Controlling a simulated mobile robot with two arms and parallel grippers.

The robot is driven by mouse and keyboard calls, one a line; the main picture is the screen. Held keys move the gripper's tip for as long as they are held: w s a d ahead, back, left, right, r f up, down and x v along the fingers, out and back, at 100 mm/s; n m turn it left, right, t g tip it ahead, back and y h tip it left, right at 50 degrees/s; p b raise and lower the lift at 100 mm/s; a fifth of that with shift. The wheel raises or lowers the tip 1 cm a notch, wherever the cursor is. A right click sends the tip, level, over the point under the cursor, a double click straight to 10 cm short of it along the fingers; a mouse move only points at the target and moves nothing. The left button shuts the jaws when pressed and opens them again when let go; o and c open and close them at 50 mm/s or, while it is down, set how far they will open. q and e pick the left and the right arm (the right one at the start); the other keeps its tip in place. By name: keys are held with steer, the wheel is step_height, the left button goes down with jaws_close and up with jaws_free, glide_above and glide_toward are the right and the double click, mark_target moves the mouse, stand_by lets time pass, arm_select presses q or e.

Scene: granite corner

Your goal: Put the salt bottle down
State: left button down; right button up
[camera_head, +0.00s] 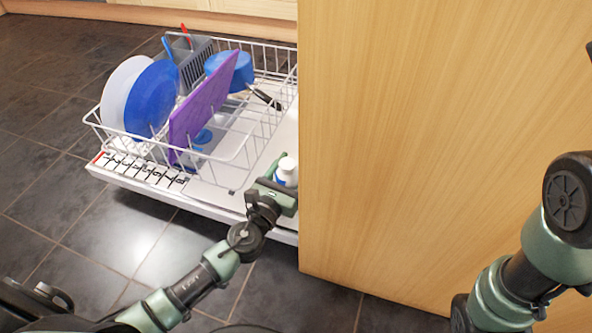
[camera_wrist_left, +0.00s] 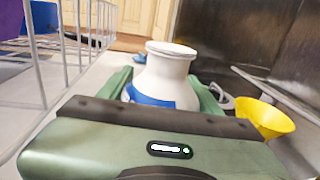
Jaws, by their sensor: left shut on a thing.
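The salt bottle (camera_head: 287,170) is white with a blue band. It stands upright in my left gripper (camera_head: 279,192), at the right front of the pulled-out dish rack, beside the wooden panel. In the left wrist view the bottle (camera_wrist_left: 168,72) sits between the two green fingers of the left gripper (camera_wrist_left: 163,92), which is shut on it. The gripper body hides the bottle's base, so I cannot tell whether it touches the white surface below. My right arm is at the right edge of the head view; its gripper is out of frame.
A white wire rack (camera_head: 240,155) holds white and blue plates, a purple board (camera_head: 200,105) and a blue pan (camera_head: 228,68). A tall wooden panel (camera_head: 430,130) stands close right of the bottle. A yellow funnel (camera_wrist_left: 265,118) lies right of it in the wrist view.

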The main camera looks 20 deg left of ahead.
arm_select(q)
steer(key=shift+c, duration=1.6)
jaws_free()
steer(key=shift+f, duration=0.15)
steer(key=shift+s+r, duration=0.15)
steer(key=shift+r, duration=0.05)
steer(key=s, duration=0.3)
steer(key=s+a, duration=0.1)
steer(key=s, duration=0.7)
steer(key=shift+s+a+p, duration=0.25)
steer(key=shift+a+p, duration=0.15)
